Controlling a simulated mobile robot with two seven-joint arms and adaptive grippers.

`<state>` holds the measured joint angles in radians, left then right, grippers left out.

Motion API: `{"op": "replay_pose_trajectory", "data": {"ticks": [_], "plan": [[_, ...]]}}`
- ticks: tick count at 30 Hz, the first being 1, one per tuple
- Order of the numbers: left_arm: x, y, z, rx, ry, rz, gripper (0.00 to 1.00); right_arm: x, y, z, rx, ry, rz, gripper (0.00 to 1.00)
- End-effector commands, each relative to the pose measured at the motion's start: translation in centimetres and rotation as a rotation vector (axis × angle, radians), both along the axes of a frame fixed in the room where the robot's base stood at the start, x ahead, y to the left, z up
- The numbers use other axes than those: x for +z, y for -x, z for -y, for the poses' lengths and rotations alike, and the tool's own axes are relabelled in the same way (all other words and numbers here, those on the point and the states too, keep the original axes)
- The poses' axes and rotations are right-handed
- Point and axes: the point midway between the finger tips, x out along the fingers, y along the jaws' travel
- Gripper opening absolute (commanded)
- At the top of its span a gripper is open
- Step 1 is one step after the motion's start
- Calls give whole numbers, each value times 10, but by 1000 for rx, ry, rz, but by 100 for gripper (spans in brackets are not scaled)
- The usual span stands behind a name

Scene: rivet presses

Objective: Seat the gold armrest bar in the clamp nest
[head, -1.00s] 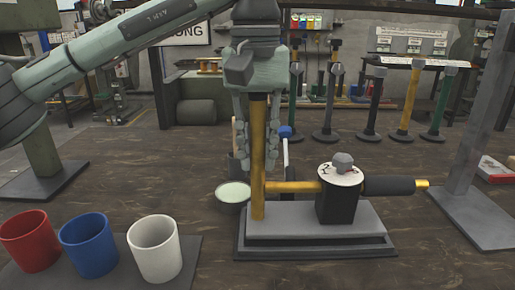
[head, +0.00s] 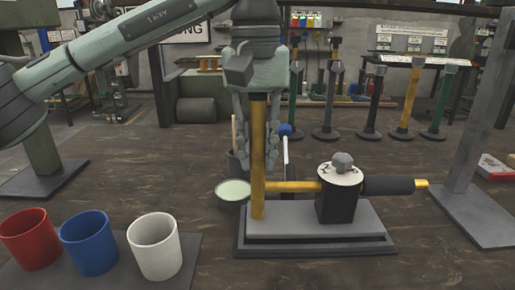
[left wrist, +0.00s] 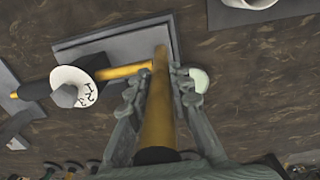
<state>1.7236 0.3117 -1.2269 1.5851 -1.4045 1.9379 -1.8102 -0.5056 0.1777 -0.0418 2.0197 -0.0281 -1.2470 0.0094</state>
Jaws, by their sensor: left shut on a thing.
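The gold armrest bar (head: 258,150) stands upright, with a black upper end and its lower end at the grey base plate (head: 350,226). A horizontal gold length (head: 292,187) meets it low down and runs to the black clamp block (head: 336,205). A black sleeve (head: 388,185) with a gold tip sticks out on the block's far side. A white marked disc (head: 340,174) with a grey knob tops the block. My left gripper (head: 257,160) is shut on the upright bar, its fingers on both sides; the bar also shows between them in the left wrist view (left wrist: 158,115). Exact contact at the nest is hard to tell.
Red (head: 29,240), blue (head: 89,243) and white (head: 155,247) cups stand on a dark mat at the front left. A bowl of pale green (head: 233,191) sits just left of the plate. A grey post (head: 475,150) stands at right. Several floor stands are behind.

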Motion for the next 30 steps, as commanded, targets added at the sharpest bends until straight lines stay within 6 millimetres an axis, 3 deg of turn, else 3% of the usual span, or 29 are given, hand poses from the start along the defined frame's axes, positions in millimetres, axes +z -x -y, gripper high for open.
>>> {"op": "replay_pose_trajectory", "data": {"ticks": [22, 23, 28, 30], "plan": [[-18, 0, 0, 0, 2, 1, 0, -12, -1, 0, -1, 0, 1, 52], [-18, 0, 0, 0, 2, 1, 21, -12, -1, 0, -1, 0, 1, 52], [-18, 0, 0, 0, 2, 1, 42, -12, -1, 0, -1, 0, 1, 52], [-18, 0, 0, 0, 1, 1, 44, -12, -1, 0, -1, 0, 1, 52]]}}
